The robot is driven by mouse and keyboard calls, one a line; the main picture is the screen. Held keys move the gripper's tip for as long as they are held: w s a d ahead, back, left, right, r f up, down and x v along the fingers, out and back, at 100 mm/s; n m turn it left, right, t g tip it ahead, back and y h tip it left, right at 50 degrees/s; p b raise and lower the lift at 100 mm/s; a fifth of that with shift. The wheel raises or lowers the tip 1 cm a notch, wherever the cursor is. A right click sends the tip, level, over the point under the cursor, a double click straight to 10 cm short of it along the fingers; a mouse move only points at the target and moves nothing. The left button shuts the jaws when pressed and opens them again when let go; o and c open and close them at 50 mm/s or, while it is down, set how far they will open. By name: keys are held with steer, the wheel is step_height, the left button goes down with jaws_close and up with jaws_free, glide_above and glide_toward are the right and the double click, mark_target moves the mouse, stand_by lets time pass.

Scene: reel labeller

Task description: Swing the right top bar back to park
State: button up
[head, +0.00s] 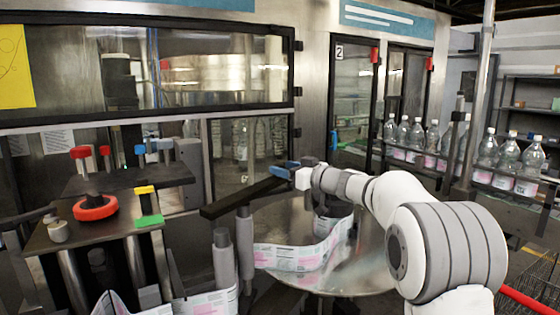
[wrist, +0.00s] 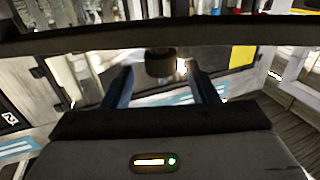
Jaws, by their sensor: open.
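The right top bar (head: 240,197) is a flat black arm. In the wrist view the bar (wrist: 70,43) crosses the top of the picture, beyond the fingertips. My gripper (wrist: 160,75) is open, its two dark blue fingers apart. A short dark round knob (wrist: 159,63) shows between the fingertips, close to the bar. I cannot tell whether the fingers touch it.
The round metal table (head: 350,282) carries a curved label web (head: 300,257). A red ring knob (head: 95,208) stands on the left bench. Glass machine doors (head: 250,150) stand behind. Bottles (head: 487,150) line a conveyor at right.

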mark_target(278, 165)
steer(key=shift+p+x, duration=0.55)
steer(key=shift+x, duration=1)
steer(key=shift+c, duration=0.3)
jaws_close()
steer(key=shift+d, duration=0.25)
steer(key=shift+a, duration=0.2)
steer(key=shift+w+b, duration=0.1)
steer(key=shift+b, duration=0.25)
